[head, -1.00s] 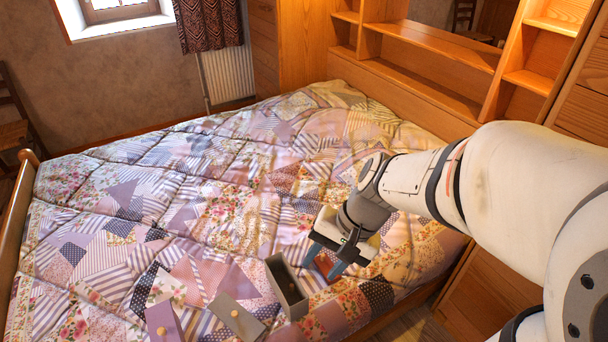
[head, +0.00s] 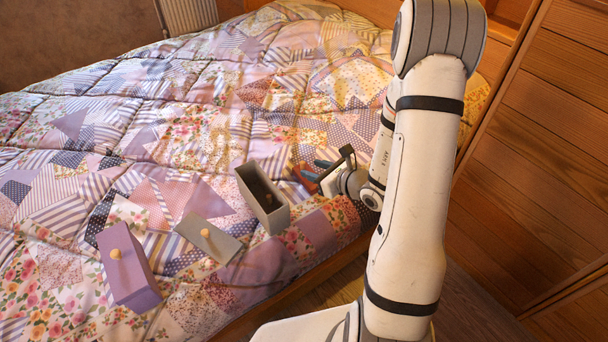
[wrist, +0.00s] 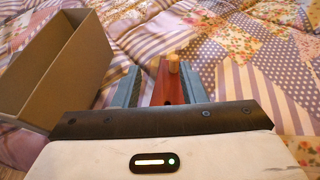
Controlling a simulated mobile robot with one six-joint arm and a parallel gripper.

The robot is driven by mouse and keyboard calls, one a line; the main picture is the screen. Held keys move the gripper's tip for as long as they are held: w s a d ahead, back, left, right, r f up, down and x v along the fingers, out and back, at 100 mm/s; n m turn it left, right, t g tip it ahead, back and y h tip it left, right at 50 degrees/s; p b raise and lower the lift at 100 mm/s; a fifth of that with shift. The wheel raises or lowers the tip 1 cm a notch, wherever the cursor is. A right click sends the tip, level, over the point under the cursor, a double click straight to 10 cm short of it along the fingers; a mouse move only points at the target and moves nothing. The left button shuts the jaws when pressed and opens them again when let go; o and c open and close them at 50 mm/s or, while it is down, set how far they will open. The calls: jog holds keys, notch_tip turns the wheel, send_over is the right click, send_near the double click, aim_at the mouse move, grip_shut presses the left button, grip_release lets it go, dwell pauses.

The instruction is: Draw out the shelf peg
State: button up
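A small light-wood peg (wrist: 173,64) stands up from the far end of a reddish-brown piece (wrist: 168,88) in the wrist view. The reddish-brown piece lies between the two blue-grey fingers of my gripper (wrist: 160,70). A gap shows on its left; the right finger is close to it, and I cannot tell whether they touch. My gripper is open. In the head view my gripper (head: 313,170) is low over the bed, right of an open grey box (head: 268,213). The reddish piece shows only as a small patch there, and the peg cannot be made out.
The grey box also stands close left of the fingers in the wrist view (wrist: 62,72). The patchwork quilt (head: 200,140) is clear beyond. Wooden cabinet fronts (head: 550,150) rise at right.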

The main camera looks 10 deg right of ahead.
aim_at(304, 163)
jog(key=shift+w+d+f+m, duration=0.1)
jog(key=shift+d+f+m, duration=0.35)
jog(key=shift+f, duration=0.3)
jog(key=shift+w+f+h, duration=0.25)
jog(key=shift+h, duration=0.05)
jog(key=x, duration=0.2)
jog(key=b+x, duration=0.1)
jog(key=x, duration=0.1)
jog(key=b+x, duration=0.1)
jog(key=x, duration=0.2)
jog(key=shift+w+d+r, duration=0.1)
jog(key=shift+w+r, duration=0.25)
grip_shut()
